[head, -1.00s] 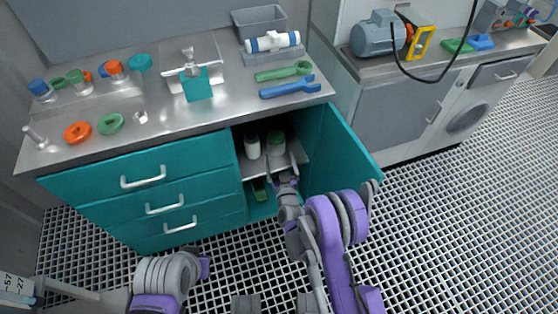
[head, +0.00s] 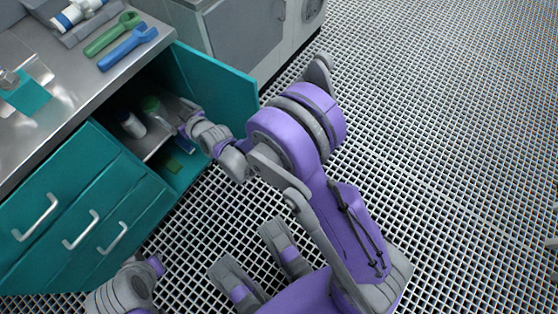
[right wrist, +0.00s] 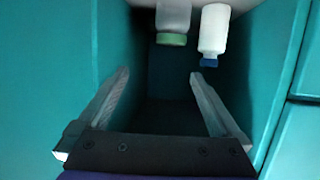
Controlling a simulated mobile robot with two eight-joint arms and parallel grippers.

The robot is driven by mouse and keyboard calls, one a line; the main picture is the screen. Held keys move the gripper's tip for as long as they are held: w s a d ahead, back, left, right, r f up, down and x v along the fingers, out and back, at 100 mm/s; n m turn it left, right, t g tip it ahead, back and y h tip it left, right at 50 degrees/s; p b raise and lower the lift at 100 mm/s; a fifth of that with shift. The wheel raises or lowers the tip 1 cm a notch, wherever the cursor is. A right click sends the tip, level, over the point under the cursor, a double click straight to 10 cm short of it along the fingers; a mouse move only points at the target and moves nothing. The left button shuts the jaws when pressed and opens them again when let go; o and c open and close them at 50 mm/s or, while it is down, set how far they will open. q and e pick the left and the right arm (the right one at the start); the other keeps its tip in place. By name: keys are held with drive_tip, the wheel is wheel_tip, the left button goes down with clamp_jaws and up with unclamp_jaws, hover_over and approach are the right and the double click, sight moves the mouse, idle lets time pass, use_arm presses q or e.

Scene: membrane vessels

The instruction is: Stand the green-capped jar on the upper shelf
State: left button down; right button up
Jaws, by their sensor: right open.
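The green-capped jar (head: 152,105) stands on the shelf board (head: 158,140) inside the open teal cabinet, beside a white bottle (head: 132,125). In the right wrist view the jar (right wrist: 172,24) appears cap-down at the top edge, with its body partly cut off. The white bottle (right wrist: 213,32) with a blue cap is just right of it. My right gripper (head: 186,122) is at the cabinet opening, close to the shelf. My left gripper is not in view.
Drawers with handles (head: 80,230) are left of the opening. Green and blue wrenches (head: 128,47) lie on the counter. The grid floor at right is clear.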

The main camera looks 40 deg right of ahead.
drive_tip(key=s+d+r+g+h, duration=0.1)
drive_tip(key=s+d+r+g, duration=0.2)
drive_tip(key=s, duration=0.5)
drive_tip(key=s+d+r+g, duration=0.2)
drive_tip(key=s+d+r, duration=0.15)
drive_tip(key=s, duration=0.45)
drive_tip(key=s+d+f+m+g+h, duration=0.1)
drive_tip(key=s+d+g, duration=0.1)
drive_tip(key=s, duration=0.8)
drive_tip(key=s+d+f+m+g+h, duration=0.1)
drive_tip(key=s+d, duration=0.3)
drive_tip(key=s, duration=0.6)
drive_tip(key=shift+s+d+f+g, duration=0.15)
drive_tip(key=shift+s+d+g, duration=0.1)
drive_tip(key=shift+g, duration=0.45)
